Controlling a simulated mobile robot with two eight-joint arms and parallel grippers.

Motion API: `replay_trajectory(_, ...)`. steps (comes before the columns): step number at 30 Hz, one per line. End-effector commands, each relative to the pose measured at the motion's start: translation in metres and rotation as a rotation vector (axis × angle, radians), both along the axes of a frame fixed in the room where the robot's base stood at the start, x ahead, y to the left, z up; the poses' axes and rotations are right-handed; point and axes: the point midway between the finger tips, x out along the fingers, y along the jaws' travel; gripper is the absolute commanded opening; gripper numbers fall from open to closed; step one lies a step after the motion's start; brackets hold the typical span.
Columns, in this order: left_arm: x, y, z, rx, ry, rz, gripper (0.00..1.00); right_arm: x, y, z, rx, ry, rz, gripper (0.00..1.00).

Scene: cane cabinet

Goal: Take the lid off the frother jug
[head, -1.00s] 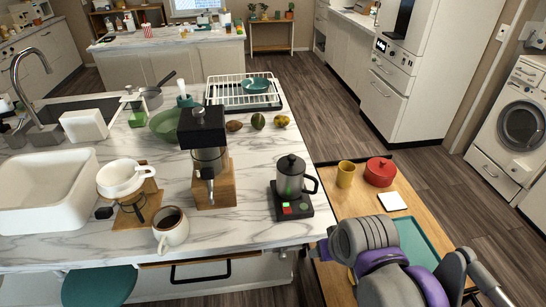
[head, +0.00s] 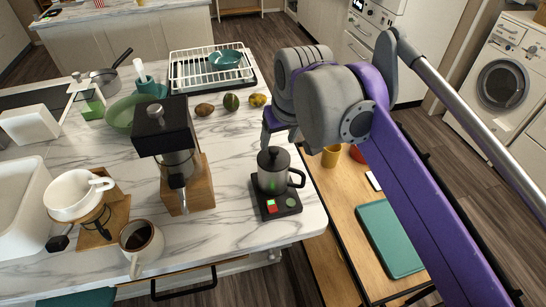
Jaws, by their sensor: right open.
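The frother jug (head: 270,181) is a dark metal jug with a black handle on the right. It stands upright on its black base (head: 277,205), which has a red and a green button, near the right end of the marble counter. Its black lid (head: 274,158) with a small knob is on top. My right gripper (head: 280,141) is open and empty, just above and behind the lid. Its fingers are partly hidden by my own wrist, so I cannot tell whether they touch the lid. My left gripper is out of view.
A coffee grinder (head: 165,130) stands left of the jug, with a coffee mug (head: 141,240) in front. Fruits (head: 231,102) and a dish rack (head: 205,70) lie behind. A wooden side table (head: 345,225) with a teal tray (head: 390,238) is at the right.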

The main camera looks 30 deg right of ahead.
Motion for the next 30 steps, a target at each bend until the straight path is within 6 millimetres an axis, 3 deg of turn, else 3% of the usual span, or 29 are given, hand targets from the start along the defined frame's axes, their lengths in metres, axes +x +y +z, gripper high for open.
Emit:
replay_trajectory(9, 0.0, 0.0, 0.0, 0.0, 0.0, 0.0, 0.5, 0.018, 0.0, -0.04, 0.0, 0.0, 0.0, 0.67)
replay_trajectory(18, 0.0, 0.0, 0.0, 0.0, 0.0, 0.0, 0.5, 0.02, -0.001, -0.045, 0.0, 0.0, 0.0, 0.67)
replay_trajectory(30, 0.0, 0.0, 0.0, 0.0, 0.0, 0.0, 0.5, 0.02, -0.001, -0.045, 0.0, 0.0, 0.0, 0.0)
